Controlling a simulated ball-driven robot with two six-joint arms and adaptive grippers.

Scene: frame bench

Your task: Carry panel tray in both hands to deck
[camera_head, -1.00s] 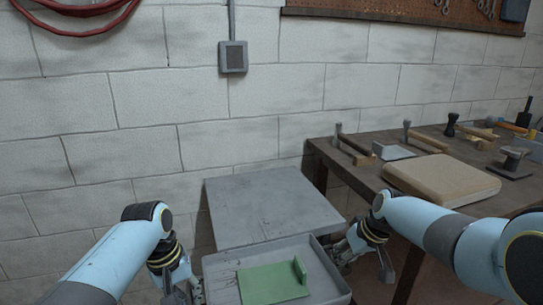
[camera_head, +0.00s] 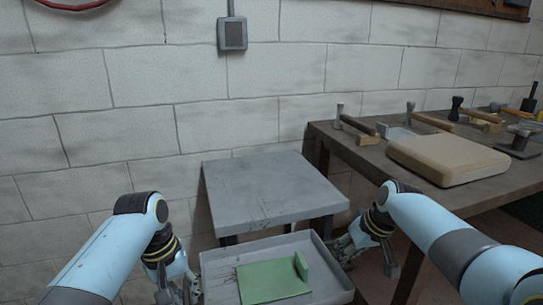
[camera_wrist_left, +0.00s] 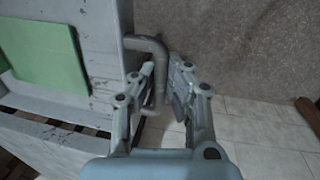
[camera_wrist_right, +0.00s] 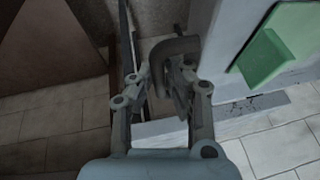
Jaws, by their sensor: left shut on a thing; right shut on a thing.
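The panel tray (camera_head: 218,290) is a shallow grey tray with raised walls, low in the head view. A green panel (camera_head: 268,281) with an upright lip at its right end lies in it. My left gripper (camera_head: 190,290) is shut on the tray's left handle, a bent grey bar (camera_wrist_left: 150,45). My right gripper (camera_head: 342,250) is shut on the right handle (camera_wrist_right: 176,46). The tray looks about level. The deck (camera_head: 270,190), a flat grey tabletop, is beyond the tray and looks empty. The tray appears in front of it, not on it.
A dark wooden bench (camera_head: 350,148) stands to the right, with a beige padded block (camera_head: 447,158), hammers and other tools on it. Its left end is close to the deck's right side. A pale block wall (camera_head: 140,130) closes the back.

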